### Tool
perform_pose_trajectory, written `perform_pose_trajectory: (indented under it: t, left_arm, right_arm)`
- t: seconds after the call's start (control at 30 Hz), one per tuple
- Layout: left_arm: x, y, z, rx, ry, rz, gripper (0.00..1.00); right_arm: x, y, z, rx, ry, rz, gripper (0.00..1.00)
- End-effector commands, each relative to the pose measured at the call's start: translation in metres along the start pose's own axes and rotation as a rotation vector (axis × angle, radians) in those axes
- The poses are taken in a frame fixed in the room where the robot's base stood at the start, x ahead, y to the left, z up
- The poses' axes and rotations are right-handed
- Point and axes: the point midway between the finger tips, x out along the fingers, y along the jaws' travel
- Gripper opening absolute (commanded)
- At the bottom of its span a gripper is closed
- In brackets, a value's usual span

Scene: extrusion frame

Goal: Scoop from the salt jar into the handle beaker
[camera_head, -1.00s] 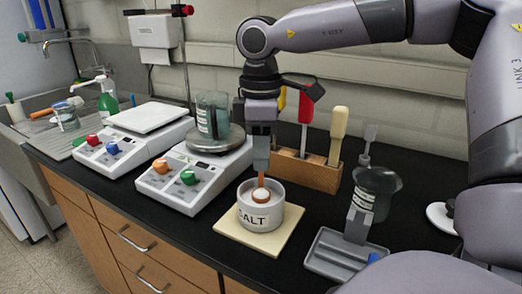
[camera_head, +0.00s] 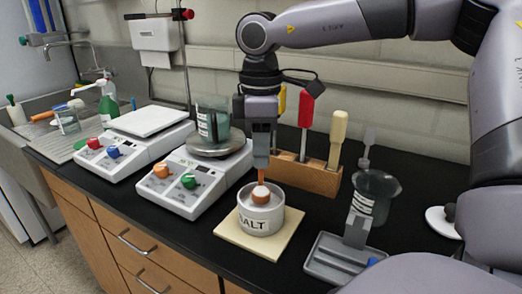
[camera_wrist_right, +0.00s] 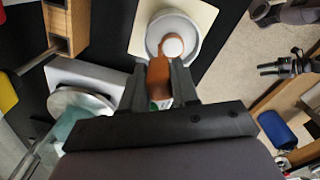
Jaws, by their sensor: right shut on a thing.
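The salt jar (camera_head: 262,222) is a white round pot marked SALT, upright on a cream mat (camera_head: 233,236). My right gripper (camera_head: 261,160) is above it, pointing down, shut on an orange-brown scoop (camera_head: 261,177). In the right wrist view the scoop (camera_wrist_right: 159,72) runs between the fingers (camera_wrist_right: 160,85), and its round bowl shows white on top, over the mouth of the jar (camera_wrist_right: 187,29). Whether the bowl touches the salt is unclear. The handle beaker (camera_head: 378,187), dark glass with a grey handle, stands upright to the right.
A wooden block (camera_head: 307,176) with upright coloured handles stands behind the jar. A grey tray (camera_head: 335,257) lies before the handle beaker. The counter between jar and handle beaker is clear.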

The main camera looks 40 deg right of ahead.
Motion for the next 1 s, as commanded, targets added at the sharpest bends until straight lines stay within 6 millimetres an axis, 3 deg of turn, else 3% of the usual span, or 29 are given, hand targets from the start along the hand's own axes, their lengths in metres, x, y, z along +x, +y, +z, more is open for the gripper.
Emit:
perform_pose_trajectory:
  t: [1.0]
  left_arm:
    - [-0.024,0.000,-0.032,0.000,0.001,0.000,0.46]
  right_arm:
    - [-0.069,0.000,0.000,0.001,0.000,0.000,0.00]
